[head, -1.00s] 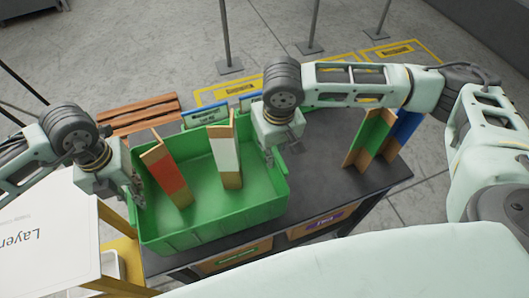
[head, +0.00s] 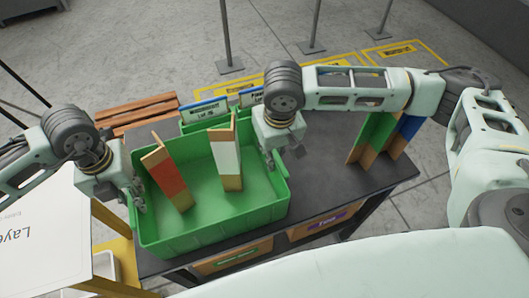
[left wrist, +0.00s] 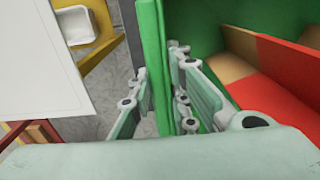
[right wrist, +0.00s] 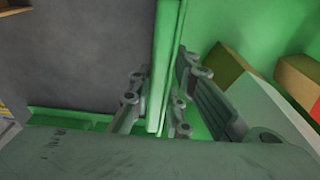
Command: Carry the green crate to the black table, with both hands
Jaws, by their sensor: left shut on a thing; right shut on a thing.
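The green crate (head: 215,232) is over the left part of the black table (head: 325,165), level, at or just above its top; I cannot tell if it touches. It holds a red-and-tan divider (head: 168,178) and a white-and-tan divider (head: 226,160), both leaning. My left gripper (head: 138,198) is shut on the crate's left wall, which stands between its fingers in the left wrist view (left wrist: 152,50). My right gripper (head: 272,158) is shut on the right wall, seen between its fingers in the right wrist view (right wrist: 165,45).
Green bins with signs (head: 206,112) stand behind the crate on the table. Green and blue dividers (head: 385,135) stand at the table's right. A white board (head: 45,235) and yellow stand (head: 120,255) are at left. The table's middle right is clear.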

